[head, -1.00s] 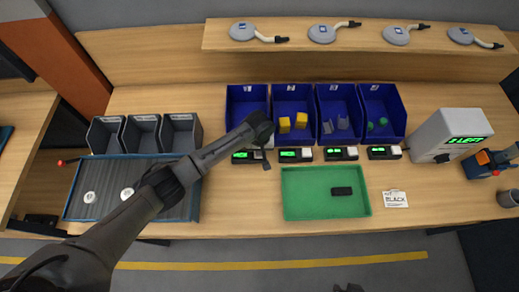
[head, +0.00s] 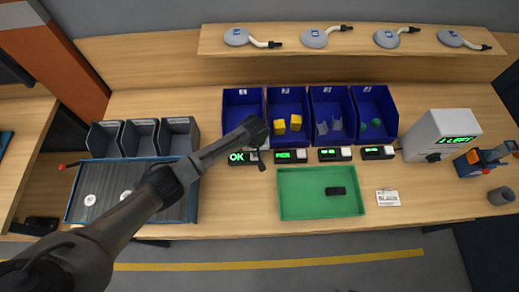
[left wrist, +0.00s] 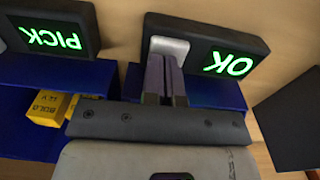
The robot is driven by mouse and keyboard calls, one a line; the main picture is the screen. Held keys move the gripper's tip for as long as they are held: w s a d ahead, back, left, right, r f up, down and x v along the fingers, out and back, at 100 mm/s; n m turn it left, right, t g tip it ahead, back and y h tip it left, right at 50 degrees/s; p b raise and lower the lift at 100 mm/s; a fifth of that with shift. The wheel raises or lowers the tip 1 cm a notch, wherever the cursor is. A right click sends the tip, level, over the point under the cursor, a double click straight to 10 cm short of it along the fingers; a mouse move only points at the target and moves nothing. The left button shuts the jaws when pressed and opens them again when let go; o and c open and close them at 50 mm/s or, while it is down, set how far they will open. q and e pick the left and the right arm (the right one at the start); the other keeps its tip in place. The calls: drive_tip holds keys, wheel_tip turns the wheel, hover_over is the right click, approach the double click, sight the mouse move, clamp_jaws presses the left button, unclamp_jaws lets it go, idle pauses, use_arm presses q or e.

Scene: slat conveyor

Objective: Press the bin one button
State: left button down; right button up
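The bin one box (head: 238,158) is a small dark unit with a green display reading OK, in front of the first blue bin (head: 242,102). In the left wrist view its display (left wrist: 229,63) also reads OK, beside a pale grey button (left wrist: 170,45). My left gripper (head: 262,164) is over this box in the head view. In the left wrist view its two fingers (left wrist: 164,72) are together, with nothing between them, and their tips are at the button. I cannot tell whether they still press it. My right gripper is out of view.
Three more blue bins with display boxes (head: 291,156) stand to the right. A green tray (head: 300,208) holding a black block is in front. A blue-edged conveyor (head: 178,212) with white round pieces lies left, below grey bins (head: 140,137).

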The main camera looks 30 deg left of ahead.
use_arm(q)
drive_tip(key=shift+s+a+f, duration=0.2)
drive_tip(key=shift+s+f, duration=0.25)
drive_tip(key=shift+f, duration=0.35)
drive_tip(key=shift+r, duration=0.2)
drive_tip(key=r+p, duration=0.4)
drive_tip(key=w+r+p, duration=0.1)
drive_tip(key=r+p, duration=0.1)
drive_tip(key=shift+d, duration=0.15)
wheel_tip(320, 180, up, 9)
drive_tip(key=shift+b, duration=0.4)
drive_tip(key=shift+r, duration=0.1)
